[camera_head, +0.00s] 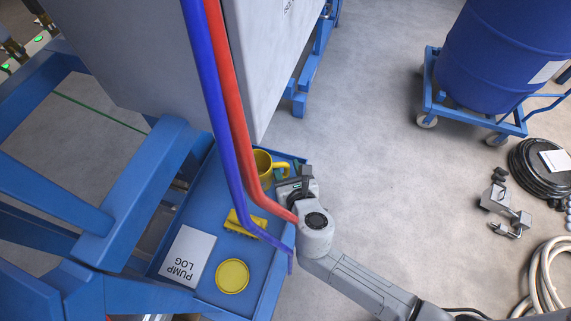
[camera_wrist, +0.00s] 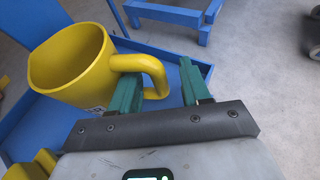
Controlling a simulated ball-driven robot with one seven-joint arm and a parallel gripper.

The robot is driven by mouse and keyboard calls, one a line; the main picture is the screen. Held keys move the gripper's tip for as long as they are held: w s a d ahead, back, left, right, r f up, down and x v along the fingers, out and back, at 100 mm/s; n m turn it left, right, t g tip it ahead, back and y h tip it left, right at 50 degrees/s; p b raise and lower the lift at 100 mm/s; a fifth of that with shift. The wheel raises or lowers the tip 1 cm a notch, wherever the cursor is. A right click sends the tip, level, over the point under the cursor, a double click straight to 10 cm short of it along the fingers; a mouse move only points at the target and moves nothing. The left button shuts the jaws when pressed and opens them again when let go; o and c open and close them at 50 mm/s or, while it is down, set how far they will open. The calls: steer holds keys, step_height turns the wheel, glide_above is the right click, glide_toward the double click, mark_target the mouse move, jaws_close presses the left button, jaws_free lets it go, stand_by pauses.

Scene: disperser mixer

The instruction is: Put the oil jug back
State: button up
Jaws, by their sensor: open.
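The oil jug, a yellow open-topped vessel with a looped handle (camera_head: 262,158), stands on a blue tray (camera_head: 212,260). The jug fills the left of the wrist view (camera_wrist: 70,72), with its handle pointing right. My gripper (camera_wrist: 158,74) is open, its two green fingers on either side of the handle's outer bar. The left finger appears to be inside the handle loop, the right finger outside with a gap. In the head view my gripper (camera_head: 291,182) is just right of the jug and partly covers its handle side.
Red (camera_head: 236,110) and blue (camera_head: 222,110) hoses hang over the tray close to my gripper. A yellow brush-like item (camera_head: 240,223), a round yellow lid (camera_head: 232,276) and a PUMP LOG sheet (camera_head: 187,256) lie on the tray. A blue drum (camera_head: 505,55) stands at upper right.

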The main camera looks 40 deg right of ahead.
steer(key=v, duration=1)
steer(key=s+d+f+m+g+h, duration=0.1)
steer(key=s+d+m+g, duration=0.3)
steer(key=m, duration=0.6)
steer(key=s+d+f+m+g, duration=0.1)
steer(key=s+d+m+g, duration=0.15)
steer(key=d+m, duration=0.55)
steer(key=s+a+m+g+y, duration=0.4)
steer(key=s+m, duration=0.3)
steer(key=m, duration=0.7)
steer(key=shift+a+f+g+y, duration=0.25)
steer(key=shift+g+y, duration=0.3)
steer(key=shift+y, duration=0.15)
